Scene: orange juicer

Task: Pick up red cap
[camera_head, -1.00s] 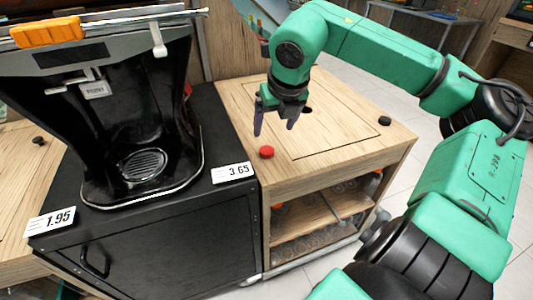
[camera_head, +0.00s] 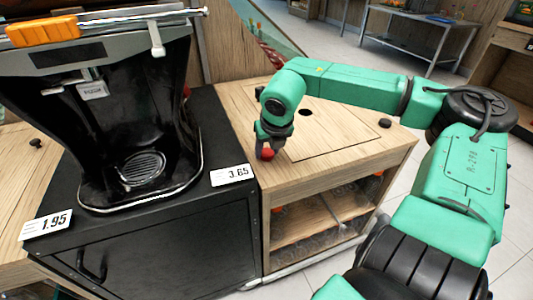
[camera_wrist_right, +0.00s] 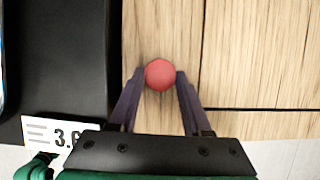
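The small round red cap (camera_head: 267,154) is at the near left part of the wooden cabinet top (camera_head: 232,99). My right gripper (camera_head: 267,155) points down at it, with the cap between its fingertips. In the right wrist view the red cap (camera_wrist_right: 160,74) fills the gap between the dark fingertips of my right gripper (camera_wrist_right: 160,76), and a finger meets it on each side. The cap shows no clear lift off the wood. My left gripper is not in view.
The black juicer (camera_head: 100,120) stands on a black cabinet (camera_head: 170,250) to the left, with price tags (camera_head: 232,175) along its edge. A dark round knob (camera_head: 385,123) and a dark hole (camera_head: 305,112) are on the wooden top. The rest of that top is clear.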

